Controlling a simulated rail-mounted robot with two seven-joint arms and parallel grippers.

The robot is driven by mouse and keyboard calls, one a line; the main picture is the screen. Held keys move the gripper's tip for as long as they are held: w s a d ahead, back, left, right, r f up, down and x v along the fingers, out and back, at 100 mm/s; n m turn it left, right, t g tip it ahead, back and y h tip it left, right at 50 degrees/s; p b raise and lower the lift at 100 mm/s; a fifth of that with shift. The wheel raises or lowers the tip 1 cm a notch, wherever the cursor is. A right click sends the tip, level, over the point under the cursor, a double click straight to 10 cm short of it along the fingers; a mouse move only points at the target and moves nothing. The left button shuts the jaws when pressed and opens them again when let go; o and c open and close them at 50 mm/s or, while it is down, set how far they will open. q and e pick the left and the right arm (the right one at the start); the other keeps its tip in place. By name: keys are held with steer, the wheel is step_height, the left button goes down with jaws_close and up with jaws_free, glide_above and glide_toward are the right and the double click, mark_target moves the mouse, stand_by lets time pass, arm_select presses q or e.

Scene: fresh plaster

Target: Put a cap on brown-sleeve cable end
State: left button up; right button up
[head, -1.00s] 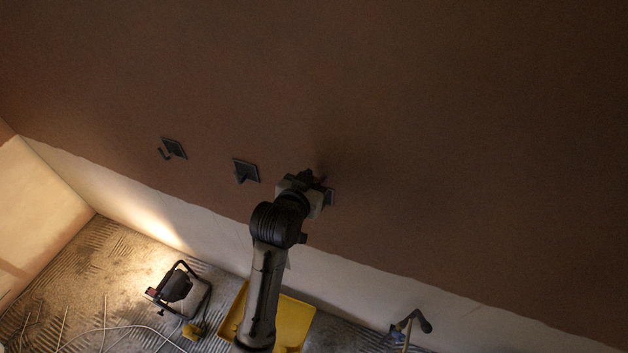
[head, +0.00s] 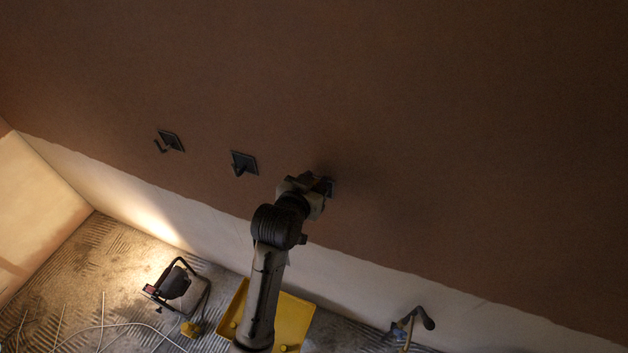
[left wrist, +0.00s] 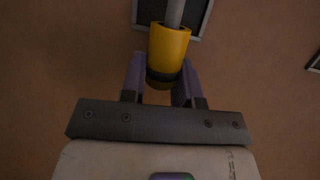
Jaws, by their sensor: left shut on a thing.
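My left gripper (head: 322,185) is at the rightmost of three dark wall boxes and covers much of that box (head: 331,184). In the left wrist view the gripper (left wrist: 163,75) is shut on a yellow cap (left wrist: 169,48). A grey cable (left wrist: 176,12) runs from the dark wall box (left wrist: 205,18) to the cap's open end and appears to enter it. How deep it sits is hidden by the cap's wall. No brown sleeve can be made out. My right gripper is not in view.
Two other wall boxes, the left one (head: 171,140) and the middle one (head: 244,163), have dark cable ends sticking out. Below are a work lamp (head: 176,285), a yellow tray (head: 293,322) and loose pale cables (head: 103,325) on the floor. The wall to the right is clear.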

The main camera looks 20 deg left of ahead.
arm_select(q)
steer(key=shift+f, duration=0.45)
steer(key=shift+f, duration=0.1)
steer(key=o, duration=1)
steer(key=shift+c, duration=0.2)
steer(key=shift+s, duration=0.3)
steer(key=b+v, duration=0.2)
steer(key=v, duration=1.1)
steer(key=shift+s, duration=0.1)
